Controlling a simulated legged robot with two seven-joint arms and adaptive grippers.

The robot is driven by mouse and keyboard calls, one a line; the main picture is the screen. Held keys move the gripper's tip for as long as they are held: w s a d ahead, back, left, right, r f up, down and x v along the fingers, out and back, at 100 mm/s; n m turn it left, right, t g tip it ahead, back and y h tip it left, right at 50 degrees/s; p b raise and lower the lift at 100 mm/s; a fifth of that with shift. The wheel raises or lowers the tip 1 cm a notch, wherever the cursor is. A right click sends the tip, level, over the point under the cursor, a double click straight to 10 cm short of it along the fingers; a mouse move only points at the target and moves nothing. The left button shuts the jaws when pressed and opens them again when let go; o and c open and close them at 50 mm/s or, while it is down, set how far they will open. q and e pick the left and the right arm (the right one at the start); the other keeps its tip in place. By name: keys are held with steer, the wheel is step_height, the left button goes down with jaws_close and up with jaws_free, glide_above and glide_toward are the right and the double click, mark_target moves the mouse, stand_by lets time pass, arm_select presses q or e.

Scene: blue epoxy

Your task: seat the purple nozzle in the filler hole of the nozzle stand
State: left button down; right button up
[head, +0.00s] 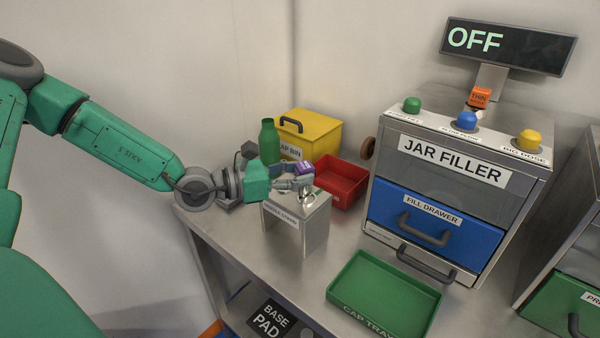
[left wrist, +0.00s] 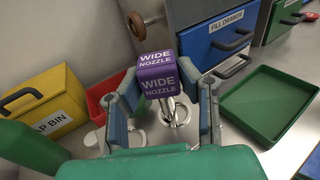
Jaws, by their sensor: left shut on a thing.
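The purple nozzle (head: 302,168), a block lettered WIDE NOZZLE with a metal stem below, is between the fingers of my left gripper (head: 292,184). In the left wrist view my left gripper (left wrist: 165,100) is shut on the purple nozzle (left wrist: 158,76), one finger on each side. The nozzle stand (head: 285,226) is a metal, bench-like block directly below the gripper. A shiny ring on its top (left wrist: 174,113) shows under the nozzle; the stem's lower end is over or at this ring. I cannot tell whether the tip is in the hole. My right gripper is out of view.
A green bottle (head: 269,142), yellow cap bin (head: 322,130) and red tray (head: 347,184) stand behind the stand. The jar filler (head: 440,200) is to the right, with an orange thin nozzle (head: 480,97) on top. A green cap tray (head: 372,290) lies at front right.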

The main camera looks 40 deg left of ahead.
mark_target(304, 192)
arm_select(q)
steer(key=shift+f+b, duration=1.15)
steer(key=shift+f, duration=0.3)
steer(key=shift+r, duration=0.15)
steer(key=shift+r+p, duration=0.55)
steer(key=shift+p, duration=0.2)
steer(key=shift+d, duration=0.3)
stand_by(0.5)
steer(key=shift+f+b, duration=1.35)
steer(key=shift+f, duration=0.35)
steer(key=c, duration=1.1)
jaws_free()
steer(key=shift+o, duration=0.2)
steer(key=shift+d, duration=0.1)
